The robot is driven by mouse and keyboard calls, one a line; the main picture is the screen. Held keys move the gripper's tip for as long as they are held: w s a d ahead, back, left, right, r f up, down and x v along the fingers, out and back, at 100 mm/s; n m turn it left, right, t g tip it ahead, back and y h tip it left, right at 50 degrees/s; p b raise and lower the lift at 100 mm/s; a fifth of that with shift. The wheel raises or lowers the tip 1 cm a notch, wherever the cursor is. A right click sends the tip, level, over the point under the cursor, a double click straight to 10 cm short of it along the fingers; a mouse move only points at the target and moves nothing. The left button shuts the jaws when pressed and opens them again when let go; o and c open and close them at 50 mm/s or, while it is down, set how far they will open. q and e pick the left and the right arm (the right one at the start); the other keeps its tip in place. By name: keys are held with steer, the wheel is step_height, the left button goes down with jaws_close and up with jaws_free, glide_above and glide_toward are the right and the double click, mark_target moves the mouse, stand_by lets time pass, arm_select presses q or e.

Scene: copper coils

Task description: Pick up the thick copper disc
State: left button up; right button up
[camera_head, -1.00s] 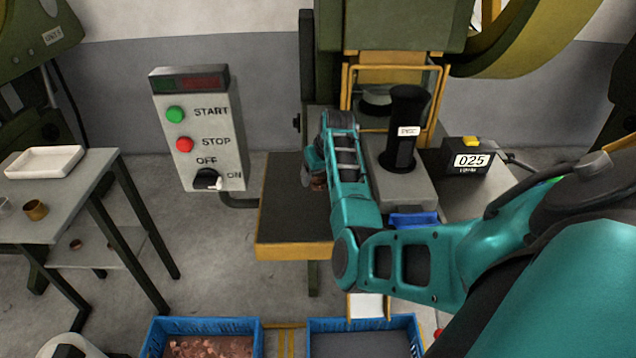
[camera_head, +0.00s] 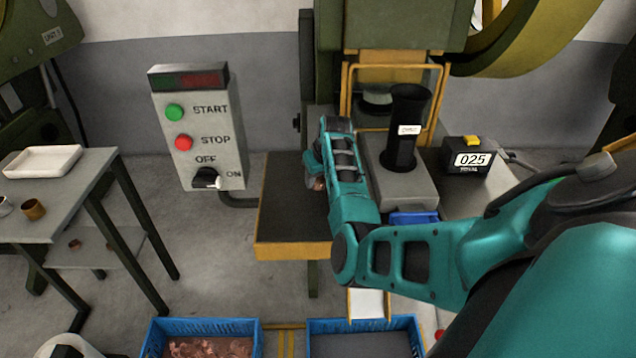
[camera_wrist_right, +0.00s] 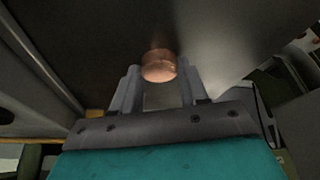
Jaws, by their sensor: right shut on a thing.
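The thick copper disc (camera_wrist_right: 159,66) shows in the right wrist view as a short round copper piece between the fingertips of my right gripper (camera_wrist_right: 160,82). My right gripper is shut on it. In the head view only a small copper edge of the disc (camera_head: 319,184) shows beside my right gripper (camera_head: 314,178), over the dark tray with a yellow edge (camera_head: 290,249). The teal right forearm hides most of the gripper there. I cannot tell whether the disc touches the tray surface. My left gripper is not in view.
A press with a black cylinder (camera_head: 404,130) stands just right of the gripper. A control box (camera_head: 203,130) stands to the left. A blue crate of copper pieces (camera_head: 205,325) and another blue crate (camera_head: 360,324) are at the bottom. A side table (camera_head: 90,185) is at far left.

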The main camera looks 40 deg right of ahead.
steer(key=shift+c, duration=1.4)
